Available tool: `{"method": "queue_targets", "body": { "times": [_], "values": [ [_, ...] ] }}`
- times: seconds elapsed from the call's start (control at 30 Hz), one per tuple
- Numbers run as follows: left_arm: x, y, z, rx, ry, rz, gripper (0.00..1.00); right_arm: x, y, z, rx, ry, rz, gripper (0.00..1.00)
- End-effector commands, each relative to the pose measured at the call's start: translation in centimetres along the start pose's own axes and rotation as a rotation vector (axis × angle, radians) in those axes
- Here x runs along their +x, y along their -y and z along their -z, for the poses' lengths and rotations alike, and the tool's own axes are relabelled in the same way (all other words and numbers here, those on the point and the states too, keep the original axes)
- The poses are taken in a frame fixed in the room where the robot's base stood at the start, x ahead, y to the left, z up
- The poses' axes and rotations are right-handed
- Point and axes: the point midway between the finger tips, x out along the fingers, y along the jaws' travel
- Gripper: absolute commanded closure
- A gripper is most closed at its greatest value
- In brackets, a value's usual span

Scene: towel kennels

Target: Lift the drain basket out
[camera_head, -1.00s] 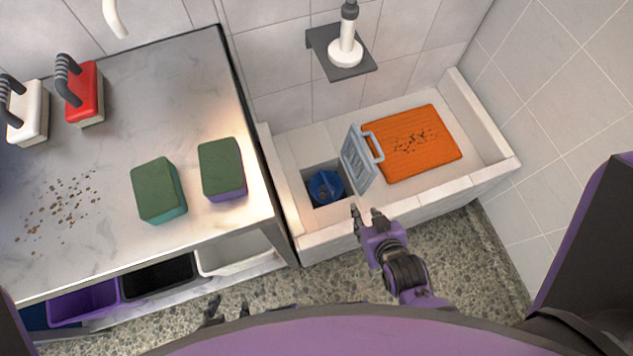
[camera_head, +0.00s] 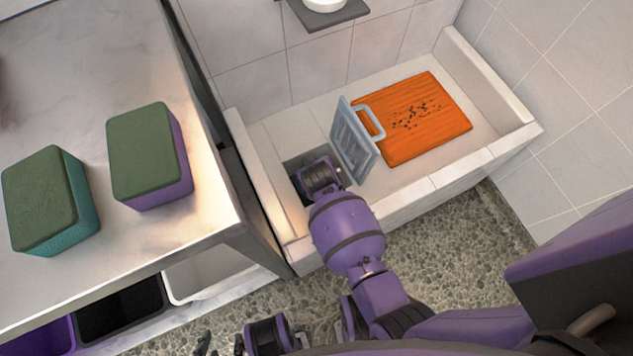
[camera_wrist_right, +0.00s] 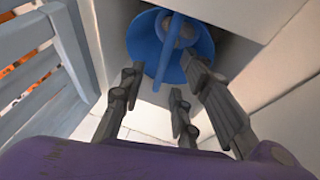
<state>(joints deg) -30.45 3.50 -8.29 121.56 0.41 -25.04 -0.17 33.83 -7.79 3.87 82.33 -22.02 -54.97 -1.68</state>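The blue drain basket (camera_wrist_right: 150,45) sits down in the square drain hole, with a blue bar across its top, in the right wrist view. My right gripper (camera_wrist_right: 165,95) is open, its fingers apart and pointing at the basket; I cannot tell whether they touch it. In the head view my right arm reaches into the drain hole (camera_head: 291,168) and hides the basket and the fingertips. My left gripper (camera_head: 222,343) is at the bottom edge of the head view, fingers apart and empty, partly cut off.
A grey slatted drain cover (camera_head: 352,142) with a handle stands tilted beside the hole. An orange board (camera_head: 400,145) with dark crumbs lies in the white trough (camera_head: 445,180). A counter (camera_head: 205,190) with two green-topped sponges (camera_head: 148,150) is to the left, above bins (camera_head: 205,275).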

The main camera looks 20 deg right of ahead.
Motion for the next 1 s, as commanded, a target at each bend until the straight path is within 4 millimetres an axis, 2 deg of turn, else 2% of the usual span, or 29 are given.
{"method": "queue_targets", "body": {
  "times": [0.1,0.23,0.37,0.57,0.8,1.0],
  "values": [
    [0.9,0.1,-1.2,0.004,0.015,0.000,0.60,2.2,0.3,-0.3,-0.001,0.002,0.000,0.70],
    [1.6,0.2,-1.9,0.013,0.024,-0.002,0.60,4.0,0.3,-0.4,-0.001,0.003,0.000,0.70],
    [2.2,0.1,-1.6,0.019,0.017,-0.006,0.60,4.7,0.3,-0.2,0.000,-0.001,0.001,0.70],
    [2.2,0.1,-0.8,0.020,0.004,-0.007,0.60,4.6,0.2,-0.1,0.000,-0.002,0.001,0.70],
    [2.1,0.1,-0.6,0.019,-0.002,-0.008,0.60,4.6,0.2,-0.1,0.000,-0.002,0.001,1.00],
    [2.1,0.1,-0.7,0.019,0.001,-0.007,0.60,4.6,0.2,-0.1,0.000,-0.001,0.001,1.00]
  ]
}}
